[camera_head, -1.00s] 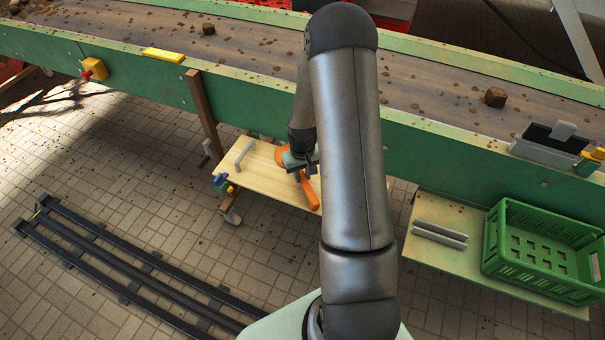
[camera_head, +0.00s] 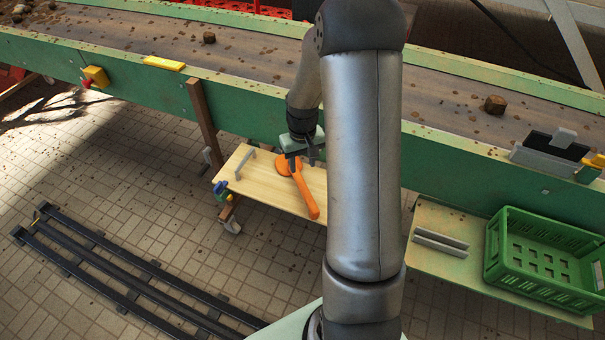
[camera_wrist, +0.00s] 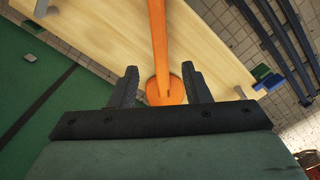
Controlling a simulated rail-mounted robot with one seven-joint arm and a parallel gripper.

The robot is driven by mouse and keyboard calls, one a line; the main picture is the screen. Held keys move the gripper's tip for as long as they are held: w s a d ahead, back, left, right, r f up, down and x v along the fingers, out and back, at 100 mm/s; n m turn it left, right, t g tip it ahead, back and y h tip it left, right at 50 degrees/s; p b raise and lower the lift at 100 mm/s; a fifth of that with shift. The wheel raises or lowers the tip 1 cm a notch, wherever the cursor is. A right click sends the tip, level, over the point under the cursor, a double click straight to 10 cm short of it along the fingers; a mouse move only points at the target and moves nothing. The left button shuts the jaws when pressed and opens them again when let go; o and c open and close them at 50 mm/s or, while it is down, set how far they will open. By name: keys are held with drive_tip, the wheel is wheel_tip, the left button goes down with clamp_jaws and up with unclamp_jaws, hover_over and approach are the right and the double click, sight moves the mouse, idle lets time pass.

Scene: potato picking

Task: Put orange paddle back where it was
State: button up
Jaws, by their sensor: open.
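The orange paddle (camera_head: 307,196) lies on the light wooden board (camera_head: 254,190) under the conveyor's near side. Its round head is at the back left and its handle points toward the front right. In the wrist view the paddle (camera_wrist: 158,45) runs between the fingers, with its round head by the fingertips. My gripper (camera_head: 302,160) is open above the paddle's head, with its fingers on either side and a gap showing. In the wrist view my gripper (camera_wrist: 158,86) holds nothing. My arm hides the right part of the board.
A grey bracket (camera_head: 245,164) stands on the board's left side, near a blue and yellow clamp (camera_head: 222,189). The green conveyor wall (camera_head: 245,115) rises behind. A green crate (camera_head: 541,254) stands at the right. Dark rails (camera_head: 110,270) lie on the floor.

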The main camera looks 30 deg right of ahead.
drive_tip(key=s+a+r, duration=0.7)
drive_tip(key=a+r, duration=0.1)
drive_tip(key=r, duration=0.3)
drive_tip(key=s+a+r, duration=0.2)
drive_tip(key=s+a, duration=0.1)
drive_tip(key=s, duration=0.4)
drive_tip(key=s+a+r+n, duration=0.1)
drive_tip(key=s+a, duration=0.3)
drive_tip(key=s, duration=0.4)
drive_tip(key=shift+a+r, duration=0.15)
drive_tip(key=shift+r, duration=0.7)
wheel_tip(320, 180, down, 21)
drive_tip(key=b, duration=1.9)
drive_tip(key=shift+d+r, duration=0.2)
drive_tip(key=shift+s+r, duration=0.1)
